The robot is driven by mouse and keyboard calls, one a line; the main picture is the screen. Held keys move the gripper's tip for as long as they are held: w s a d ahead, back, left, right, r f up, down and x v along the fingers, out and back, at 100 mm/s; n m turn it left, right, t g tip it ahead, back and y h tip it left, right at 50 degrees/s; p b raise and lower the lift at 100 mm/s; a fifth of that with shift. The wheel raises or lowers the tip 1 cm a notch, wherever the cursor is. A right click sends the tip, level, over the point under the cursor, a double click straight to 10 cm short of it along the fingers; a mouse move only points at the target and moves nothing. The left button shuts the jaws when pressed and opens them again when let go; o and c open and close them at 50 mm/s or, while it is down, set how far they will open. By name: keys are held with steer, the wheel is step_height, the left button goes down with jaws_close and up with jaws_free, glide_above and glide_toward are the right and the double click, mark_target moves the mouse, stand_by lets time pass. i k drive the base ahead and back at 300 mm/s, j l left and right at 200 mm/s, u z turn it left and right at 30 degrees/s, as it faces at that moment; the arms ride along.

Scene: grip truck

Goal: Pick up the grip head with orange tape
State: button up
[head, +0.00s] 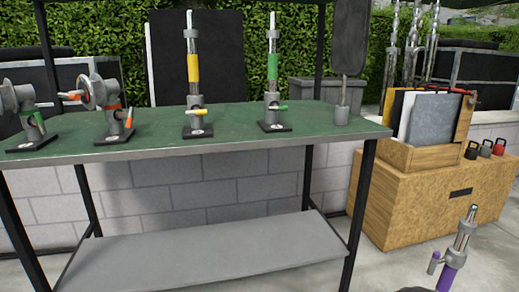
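The grip head with orange tape (113,115) stands upright on a dark base plate on the left part of the green table top (225,137). It has a grey round disc head, and orange shows on its post and handles. My gripper is not in the head view, so its state is hidden.
A green-taped grip head (30,117) stands to its left. A yellow-taped post (194,70) and a green-taped post (272,70) stand to its right. A grey paddle (350,38) stands at the right end. A purple-taped post (455,256) and wooden cabinet (425,205) are lower right.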

mark_target(114, 105)
steer(key=u, duration=1.3)
steer(key=z, duration=2.5)
steer(key=u, duration=2.45)
steer(key=i+j+z, duration=0.1)
steer(key=i+j, duration=0.1)
steer(key=j, duration=0.05)
